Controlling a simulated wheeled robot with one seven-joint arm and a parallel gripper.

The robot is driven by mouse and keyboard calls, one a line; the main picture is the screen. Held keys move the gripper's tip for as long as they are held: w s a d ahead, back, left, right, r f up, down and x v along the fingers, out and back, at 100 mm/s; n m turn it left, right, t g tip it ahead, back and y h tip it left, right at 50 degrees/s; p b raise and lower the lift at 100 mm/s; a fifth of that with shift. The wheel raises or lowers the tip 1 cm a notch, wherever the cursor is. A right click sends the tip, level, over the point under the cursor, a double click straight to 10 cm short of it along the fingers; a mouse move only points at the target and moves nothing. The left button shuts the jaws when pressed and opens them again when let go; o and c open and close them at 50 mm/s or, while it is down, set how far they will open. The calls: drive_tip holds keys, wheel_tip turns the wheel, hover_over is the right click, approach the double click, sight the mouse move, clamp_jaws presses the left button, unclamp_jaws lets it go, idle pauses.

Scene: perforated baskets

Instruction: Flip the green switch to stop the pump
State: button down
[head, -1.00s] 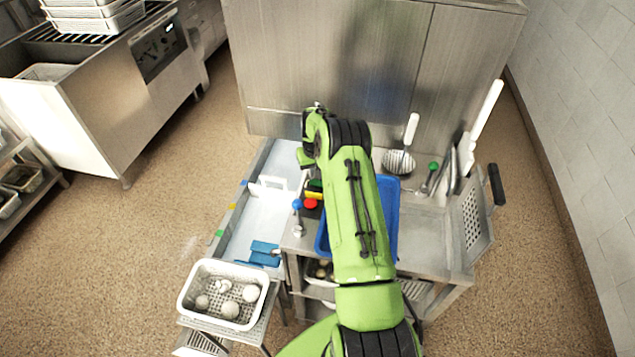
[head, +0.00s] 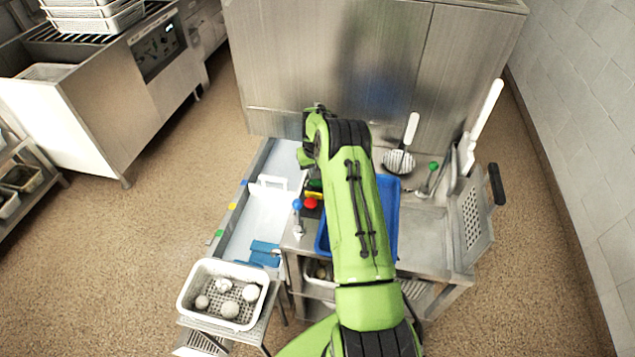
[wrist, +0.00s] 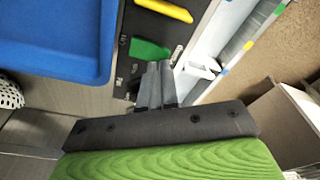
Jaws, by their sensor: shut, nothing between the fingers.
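The green switch (wrist: 150,50) is a flat lever on a dark panel in the wrist view, beside a yellow lever (wrist: 165,10). My gripper (wrist: 157,70) is shut and empty, its fingertips close to the near edge of the green switch. I cannot tell whether they touch it. In the head view my arm covers most of the panel and hides the gripper's tips. A small part of the green switch (head: 314,184) shows just left of the arm, above the yellow lever.
A blue tray (wrist: 60,40) lies left of the panel in the wrist view. In the head view a red knob (head: 310,203) and a blue-topped lever (head: 297,204) stand near it. A white trough (head: 250,225) runs along the left. A perforated basket (head: 184,299) holds several pale balls.

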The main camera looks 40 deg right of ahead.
sight(314, 182)
drive_tip(key=shift+f+b, duration=0.75)
drive_tip(key=shift+f, duration=0.2)
drive_tip(key=shift+r, duration=0.1)
wheel_tip(314, 182, up, 7)
drive_tip(key=p, duration=0.3)
idle(0.6)
